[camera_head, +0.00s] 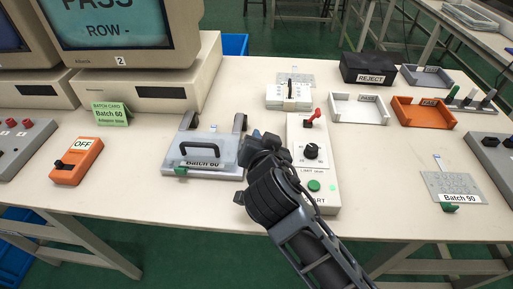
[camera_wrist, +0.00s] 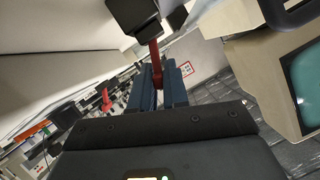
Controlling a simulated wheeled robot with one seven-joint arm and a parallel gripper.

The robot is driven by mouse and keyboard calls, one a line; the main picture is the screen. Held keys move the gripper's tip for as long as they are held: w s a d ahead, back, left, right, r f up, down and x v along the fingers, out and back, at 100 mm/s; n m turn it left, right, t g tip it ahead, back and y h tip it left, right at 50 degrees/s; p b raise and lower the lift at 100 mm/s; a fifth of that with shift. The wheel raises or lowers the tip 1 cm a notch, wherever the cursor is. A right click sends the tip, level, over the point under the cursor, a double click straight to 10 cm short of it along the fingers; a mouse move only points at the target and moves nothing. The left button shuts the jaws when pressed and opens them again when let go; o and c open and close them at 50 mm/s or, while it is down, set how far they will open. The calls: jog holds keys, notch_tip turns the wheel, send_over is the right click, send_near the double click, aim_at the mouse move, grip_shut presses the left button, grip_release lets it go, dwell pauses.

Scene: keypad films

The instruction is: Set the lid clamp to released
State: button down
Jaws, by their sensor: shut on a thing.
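The lidded fixture (camera_head: 200,150) sits mid-table in the head view. Its clear lid is down, with a black handle and a Batch 60 label. Two black uprights stand at its back corners. My gripper (camera_head: 262,138) is at the fixture's right side, and my arm hides part of this area. In the wrist view my gripper's blue jaws (camera_wrist: 157,88) are shut on a dark red lever (camera_wrist: 155,57), which appears to be the lid clamp's lever. A black block is at the lever's far end. The head view does not show this lever clearly.
A control box (camera_head: 312,175) with a red switch (camera_head: 313,118), black knob and green button stands close right of my gripper. An orange OFF switch box (camera_head: 77,162) and monitors are left. Trays (camera_head: 358,108) are at the back right. Table is clear at front left.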

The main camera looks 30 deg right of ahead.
jog(key=shift+s+d+f+m+t+y+b, duration=0.25)
jog(key=shift+m+b, duration=0.25)
jog(key=shift+b, duration=0.25)
jog(key=shift+a, duration=0.1)
jog(key=c, duration=1.5)
grip_release()
jog(key=shift+v, duration=3.85)
